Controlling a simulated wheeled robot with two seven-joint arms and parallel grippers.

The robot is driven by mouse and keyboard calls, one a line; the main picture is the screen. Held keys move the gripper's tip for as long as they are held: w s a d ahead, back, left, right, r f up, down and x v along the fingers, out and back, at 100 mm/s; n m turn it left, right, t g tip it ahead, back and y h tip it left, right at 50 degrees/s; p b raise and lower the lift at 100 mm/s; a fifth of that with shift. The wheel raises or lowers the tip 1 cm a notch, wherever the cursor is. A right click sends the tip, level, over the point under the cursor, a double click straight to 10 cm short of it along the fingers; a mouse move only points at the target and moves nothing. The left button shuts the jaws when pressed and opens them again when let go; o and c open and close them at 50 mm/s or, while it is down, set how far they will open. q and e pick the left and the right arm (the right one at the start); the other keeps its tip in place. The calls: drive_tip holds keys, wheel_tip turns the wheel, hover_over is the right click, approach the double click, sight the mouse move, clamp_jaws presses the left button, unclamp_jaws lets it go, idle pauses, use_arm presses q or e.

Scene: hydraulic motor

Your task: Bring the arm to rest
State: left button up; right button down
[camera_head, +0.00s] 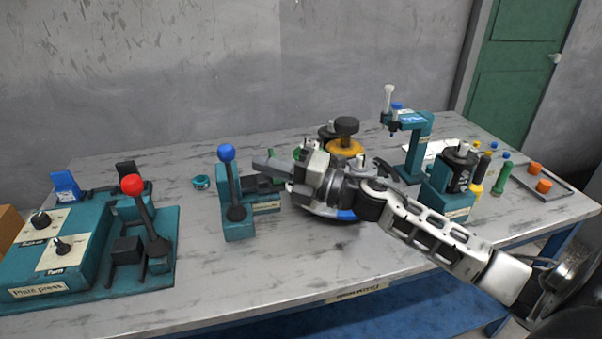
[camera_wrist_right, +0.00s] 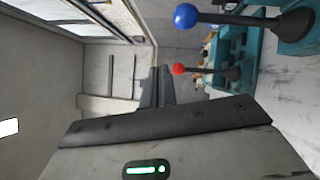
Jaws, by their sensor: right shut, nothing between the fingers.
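My right arm reaches in from the right over the table. Its gripper (camera_head: 268,168) points left, shut and empty, above the middle of the table. It is just right of the blue-knobbed lever (camera_head: 228,165), and the head view does not show clearly how much gap is between them. In the right wrist view, the dark fingers (camera_wrist_right: 157,88) are together with nothing between them. The blue knob (camera_wrist_right: 186,16) and the red knob (camera_wrist_right: 179,69) also show there, to the upper right. My left gripper is not in view.
The plate press (camera_head: 95,260) with its red-knobbed lever (camera_head: 140,205) stands at the left. A teal stand (camera_head: 416,150) and a teal station with a black cylinder (camera_head: 450,190) stand at the right. An orange-and-black round part (camera_head: 345,146) is behind my wrist. The front middle of the table (camera_head: 260,275) is clear.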

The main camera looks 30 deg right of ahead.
drive_tip(key=v, duration=0.2)
drive_tip(key=r+b+v, duration=0.1)
drive_tip(key=v, duration=0.2)
drive_tip(key=shift+s+d+r, duration=0.1)
drive_tip(key=shift+s+d, duration=0.15)
drive_tip(key=s+d+f+m+g+h, duration=0.1)
drive_tip(key=s+f+m+h, duration=0.1)
drive_tip(key=f+m+h, duration=0.65)
drive_tip(key=s+f+m+h, duration=0.3)
drive_tip(key=f+m+h, duration=0.25)
drive_tip(key=m, duration=0.65)
drive_tip(key=s+a+f+m+g+y, duration=0.1)
drive_tip(key=s+a+f+m+g, duration=0.2)
drive_tip(key=s+a+f+g, duration=0.45)
drive_tip(key=s+a+f+m+g+y, duration=0.1)
drive_tip(key=s+a+f+m+g, duration=0.2)
drive_tip(key=s, duration=0.7)
drive_tip(key=w+a+f+t+y, duration=0.2)
drive_tip(key=w+a+f+t, duration=0.2)
drive_tip(key=w+f+t, duration=0.1)
drive_tip(key=shift+w+a+f+n+t+y, duration=0.2)
drive_tip(key=shift+w+n+t+y, duration=0.25)
drive_tip(key=shift+t, duration=0.2)
